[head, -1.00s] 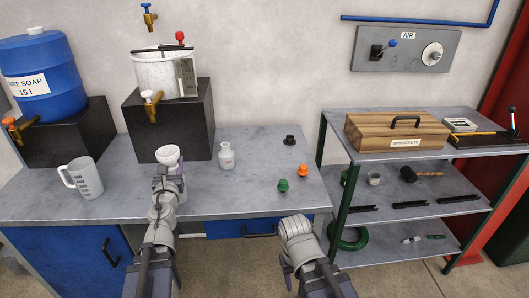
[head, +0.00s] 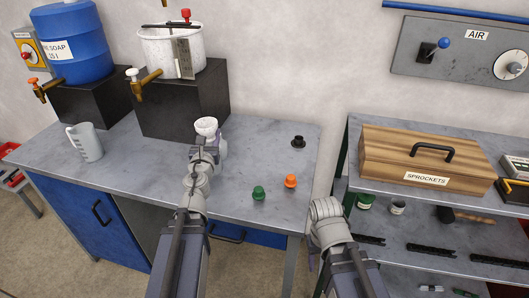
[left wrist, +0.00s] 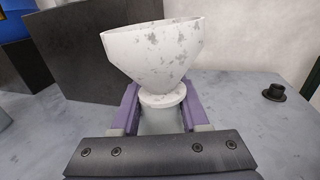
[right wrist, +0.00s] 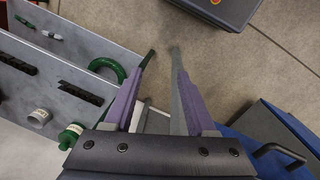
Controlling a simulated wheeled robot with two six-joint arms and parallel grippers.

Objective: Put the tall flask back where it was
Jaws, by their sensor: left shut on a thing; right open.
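A white, speckled funnel-shaped cup with a narrow neck (left wrist: 155,52) is between the fingers of my left gripper (left wrist: 160,112), which is shut on it. In the head view this cup (head: 206,126) is upright above the bench, tilt slight if any. A small white bottle (head: 221,147) stands on the bench, partly hidden behind my left gripper. I cannot tell which thing is the tall flask. My right gripper (right wrist: 163,55) is open and empty, over the floor beside the shelf rack; its fingers are not clear in the head view.
A white pot (head: 172,52) stands on a black block (head: 190,100). A rack with a sprockets box (head: 425,160) stands right.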

